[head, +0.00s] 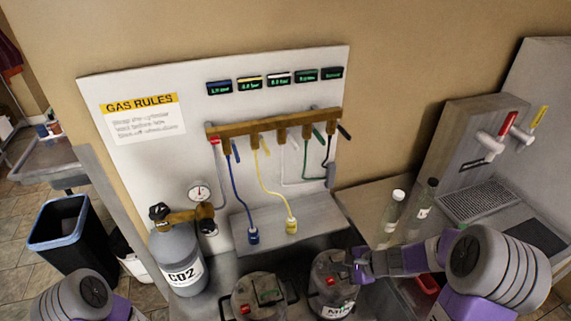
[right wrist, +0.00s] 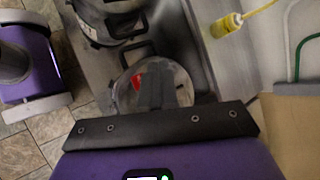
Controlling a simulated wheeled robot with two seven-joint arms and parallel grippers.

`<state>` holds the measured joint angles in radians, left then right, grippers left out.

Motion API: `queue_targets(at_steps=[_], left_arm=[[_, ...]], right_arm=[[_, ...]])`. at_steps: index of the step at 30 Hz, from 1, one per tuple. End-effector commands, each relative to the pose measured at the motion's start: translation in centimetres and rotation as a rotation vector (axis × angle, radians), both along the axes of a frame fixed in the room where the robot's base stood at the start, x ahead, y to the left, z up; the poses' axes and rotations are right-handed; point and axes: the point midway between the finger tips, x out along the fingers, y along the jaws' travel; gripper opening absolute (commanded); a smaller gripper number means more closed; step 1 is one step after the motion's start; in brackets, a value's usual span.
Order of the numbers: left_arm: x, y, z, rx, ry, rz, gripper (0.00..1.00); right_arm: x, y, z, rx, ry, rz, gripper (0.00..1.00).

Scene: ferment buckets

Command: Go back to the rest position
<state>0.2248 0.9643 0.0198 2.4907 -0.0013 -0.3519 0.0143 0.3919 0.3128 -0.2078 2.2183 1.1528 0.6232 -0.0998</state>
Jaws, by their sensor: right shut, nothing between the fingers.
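My right gripper (head: 358,266) reaches in from the right and is shut and empty. Its fingertips are close beside the top of the right-hand metal keg (head: 330,290), which has a red part on its lid and a label I can read only in part. In the right wrist view the shut fingers (right wrist: 156,85) lie over this keg's round lid (right wrist: 128,96); I cannot tell whether they touch it. Only a grey and purple link of my left arm shows at the lower left of the head view. My left gripper is not seen.
A second keg (head: 258,298) stands left of the first, and a grey CO2 cylinder (head: 180,262) further left. Two bottles (head: 392,212) (head: 424,203) stand on the counter near my right forearm.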

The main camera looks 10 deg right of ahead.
Motion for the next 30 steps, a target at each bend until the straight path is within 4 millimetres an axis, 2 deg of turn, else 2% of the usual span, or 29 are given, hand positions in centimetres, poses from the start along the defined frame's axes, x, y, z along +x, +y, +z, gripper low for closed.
queue_targets(at_steps=[2,5,8,12,15,18,21,24,30], left_arm=[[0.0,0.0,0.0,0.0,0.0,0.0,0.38],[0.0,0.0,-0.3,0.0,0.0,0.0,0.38],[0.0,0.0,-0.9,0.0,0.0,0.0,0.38],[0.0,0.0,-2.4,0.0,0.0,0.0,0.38],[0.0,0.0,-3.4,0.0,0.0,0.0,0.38],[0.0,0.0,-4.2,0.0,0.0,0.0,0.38],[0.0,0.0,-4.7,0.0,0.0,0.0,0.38],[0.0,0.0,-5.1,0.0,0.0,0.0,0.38],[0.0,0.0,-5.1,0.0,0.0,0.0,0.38]], right_arm=[[-0.1,0.1,-0.2,-0.002,0.003,0.004,0.0],[-0.8,0.9,-1.9,-0.029,0.038,0.045,0.0],[-2.9,2.6,-6.0,-0.105,0.116,0.159,0.0],[-7.9,6.0,-14.4,-0.297,0.217,0.468,0.0],[-10.8,8.3,-19.1,-0.429,0.197,0.713,0.0],[-12.8,10.8,-22.4,-0.514,0.109,0.922,0.0],[-14.0,13.3,-24.3,-0.553,-0.004,1.067,0.0],[-14.7,15.4,-25.2,-0.564,-0.095,1.151,0.0],[-15.0,16.7,-25.5,-0.566,-0.164,1.197,0.0]])
